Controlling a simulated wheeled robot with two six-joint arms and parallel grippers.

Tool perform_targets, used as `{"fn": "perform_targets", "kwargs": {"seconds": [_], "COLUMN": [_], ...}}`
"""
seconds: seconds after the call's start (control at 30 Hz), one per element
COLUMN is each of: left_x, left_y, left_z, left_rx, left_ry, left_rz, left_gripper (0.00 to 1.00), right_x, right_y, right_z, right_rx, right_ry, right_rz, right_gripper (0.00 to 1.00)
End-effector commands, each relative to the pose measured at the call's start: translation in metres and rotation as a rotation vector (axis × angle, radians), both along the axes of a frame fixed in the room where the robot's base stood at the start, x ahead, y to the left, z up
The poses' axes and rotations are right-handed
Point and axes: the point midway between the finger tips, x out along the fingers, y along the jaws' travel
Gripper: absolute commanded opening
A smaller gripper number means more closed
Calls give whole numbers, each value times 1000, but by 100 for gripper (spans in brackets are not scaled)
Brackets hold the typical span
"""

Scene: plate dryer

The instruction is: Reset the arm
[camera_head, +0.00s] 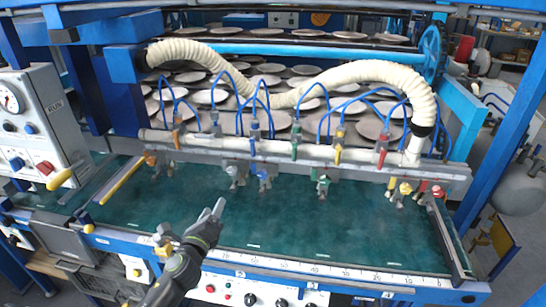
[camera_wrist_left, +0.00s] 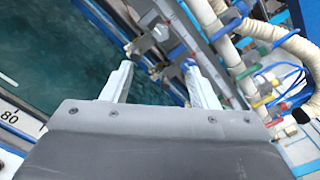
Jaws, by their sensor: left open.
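My left gripper (camera_head: 218,209) is over the front left part of the green work surface (camera_head: 330,235) of the plate dryer, with its arm coming up from the bottom edge. In the left wrist view its two pale fingers (camera_wrist_left: 160,80) stand apart with nothing between them. Beyond the fingers are grey fittings and a blue valve on the nozzle bar. In the head view the nozzle bar (camera_head: 330,175) lies behind the gripper, apart from it. My right gripper does not show in either view.
A ribbed cream hose (camera_head: 200,52) arches over racks of round plates (camera_head: 270,68). A control box with a gauge (camera_head: 40,125) stands at the left. A ruled front rail (camera_head: 330,270) with buttons and knobs edges the green surface, which is mostly clear.

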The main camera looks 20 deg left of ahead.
Motion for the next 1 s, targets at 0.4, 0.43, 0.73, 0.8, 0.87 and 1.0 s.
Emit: {"fn": "perform_targets", "kwargs": {"seconds": [0.4, 0.43, 0.73, 0.8, 0.87, 1.0], "left_x": [-25, -32, -145, -180, -213, -295], "left_y": [14, 15, 6, -1, -9, -33], "left_z": [-134, -157, -359, -399, -431, -495], "left_rx": [-368, -436, -1064, -1197, -1304, -1527], "left_ry": [167, 193, 385, 410, 426, 433], "left_rz": [91, 114, 467, 579, 685, 960], "left_gripper": [53, 53, 53, 53, 53, 53], "right_x": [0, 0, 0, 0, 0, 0], "right_y": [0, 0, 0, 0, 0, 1], "right_z": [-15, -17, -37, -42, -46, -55], "right_rx": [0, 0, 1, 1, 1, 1], "right_ry": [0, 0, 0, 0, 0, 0], "right_rz": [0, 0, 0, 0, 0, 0], "right_gripper": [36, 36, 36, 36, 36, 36]}}
